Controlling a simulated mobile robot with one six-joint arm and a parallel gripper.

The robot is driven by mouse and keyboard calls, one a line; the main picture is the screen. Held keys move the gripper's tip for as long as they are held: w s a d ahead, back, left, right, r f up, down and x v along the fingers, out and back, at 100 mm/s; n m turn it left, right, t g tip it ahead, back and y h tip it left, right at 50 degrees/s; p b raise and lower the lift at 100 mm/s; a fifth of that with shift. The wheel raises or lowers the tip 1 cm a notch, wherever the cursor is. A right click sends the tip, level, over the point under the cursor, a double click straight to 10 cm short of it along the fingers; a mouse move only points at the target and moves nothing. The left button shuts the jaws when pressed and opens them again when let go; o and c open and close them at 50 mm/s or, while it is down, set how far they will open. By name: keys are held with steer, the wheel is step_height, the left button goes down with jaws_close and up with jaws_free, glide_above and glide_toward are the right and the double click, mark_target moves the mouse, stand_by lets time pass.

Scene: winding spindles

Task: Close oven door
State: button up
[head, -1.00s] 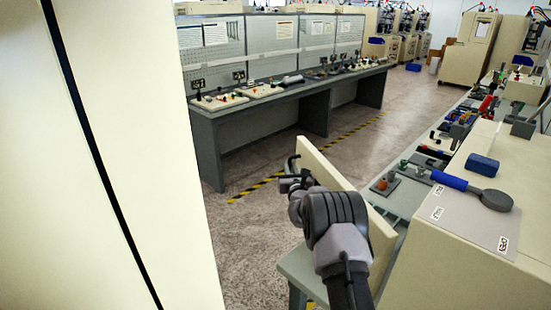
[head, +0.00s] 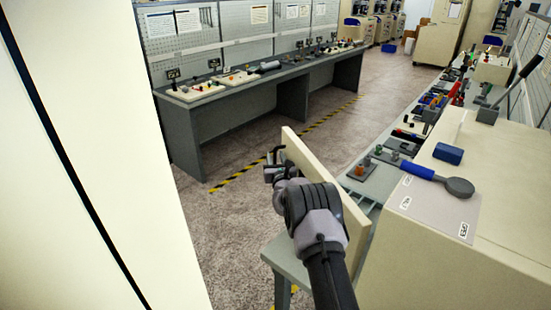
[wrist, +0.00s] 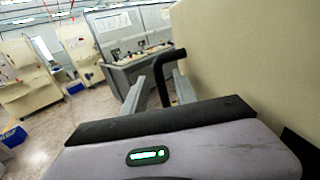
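The oven door (head: 345,205) is a cream panel standing open beside the cream oven body (head: 450,240) at the right in the head view. It fills the upper right of the wrist view (wrist: 250,60). Its black bent handle (wrist: 160,72) sticks out from the door face. My gripper (head: 274,174) is at the handle, on the door's left side. In the wrist view my two grey gripper fingers (wrist: 160,90) are apart, with the handle's bar between them. A gap shows between the bar and the left finger. The handle's lower end is hidden behind my gripper body.
A tall cream panel (head: 90,180) stands close on the left. A grey workbench (head: 255,95) runs along the back. A blue-handled tool (head: 425,173) and a blue block (head: 448,153) lie on the oven top. Floor between bench and door is clear.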

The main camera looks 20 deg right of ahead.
steer(key=p+v, duration=0.2)
steer(key=v, duration=1.5)
steer(key=shift+s, duration=0.25)
steer(key=shift+a, duration=0.1)
steer(key=shift+c, duration=0.2)
